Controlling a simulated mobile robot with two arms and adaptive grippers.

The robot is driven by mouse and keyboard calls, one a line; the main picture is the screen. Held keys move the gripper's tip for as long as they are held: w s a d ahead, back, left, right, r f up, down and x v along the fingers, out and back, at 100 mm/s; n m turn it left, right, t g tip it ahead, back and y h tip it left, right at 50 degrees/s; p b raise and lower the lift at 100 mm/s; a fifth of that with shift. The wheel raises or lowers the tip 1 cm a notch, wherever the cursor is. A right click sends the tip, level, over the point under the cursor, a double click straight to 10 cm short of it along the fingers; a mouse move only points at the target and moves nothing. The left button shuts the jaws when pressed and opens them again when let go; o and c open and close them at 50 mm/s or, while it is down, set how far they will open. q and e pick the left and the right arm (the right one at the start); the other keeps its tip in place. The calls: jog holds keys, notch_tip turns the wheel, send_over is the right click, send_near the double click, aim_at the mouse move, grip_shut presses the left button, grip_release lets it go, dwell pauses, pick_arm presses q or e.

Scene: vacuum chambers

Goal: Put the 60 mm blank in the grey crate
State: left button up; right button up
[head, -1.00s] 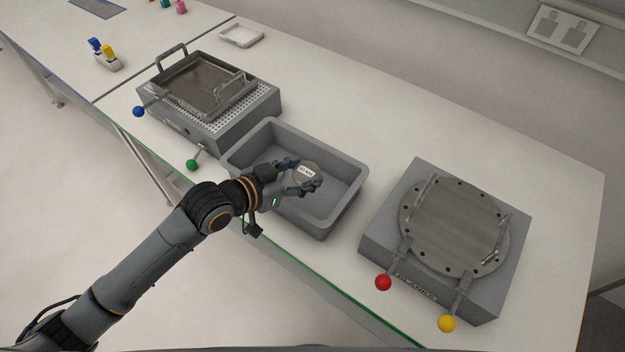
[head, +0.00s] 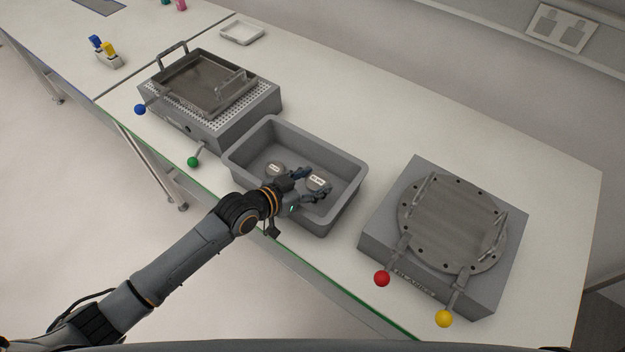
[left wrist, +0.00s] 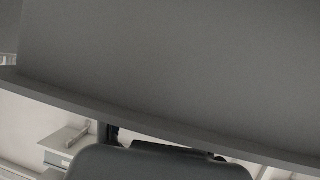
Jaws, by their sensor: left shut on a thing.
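The grey crate (head: 348,163) stands open on the bench in the head view. My left gripper (head: 313,184) is over the crate's right half, low and within its outline, shut on a round grey blank (head: 316,181) with a white label. The label is too small to read surely, and I cannot tell whether this blank touches the crate floor. Another round labelled blank (head: 274,169) lies inside the crate, left of the gripper. In the left wrist view a large grey surface fills most of the picture. My right gripper is not in view.
A perforated grey unit with a handled metal tray (head: 205,83) stands left of the crate. A grey block with a round bolted lid (head: 452,222) stands to the right, with red (head: 382,279) and yellow (head: 444,318) lever knobs. A white tray (head: 242,33) sits farther back.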

pick_arm(q)
jog(key=shift+s+f+b, duration=0.1)
jog(key=shift+f+b, duration=0.2)
jog(key=shift+f, duration=0.2)
jog(key=o, duration=1.1)
jog(key=shift+a+f, duration=0.1)
jog(key=shift+o, duration=0.7)
jog(key=shift+s+f, duration=0.1)
jog(key=shift+r+p, duration=0.65)
jog(key=shift+r, duration=0.05)
jog(key=b+v, duration=0.1)
jog(key=v, duration=1)
jog(key=shift+s+a+r, duration=0.2)
jog(key=shift+a+r, duration=0.05)
jog(key=shift+a, duration=0.05)
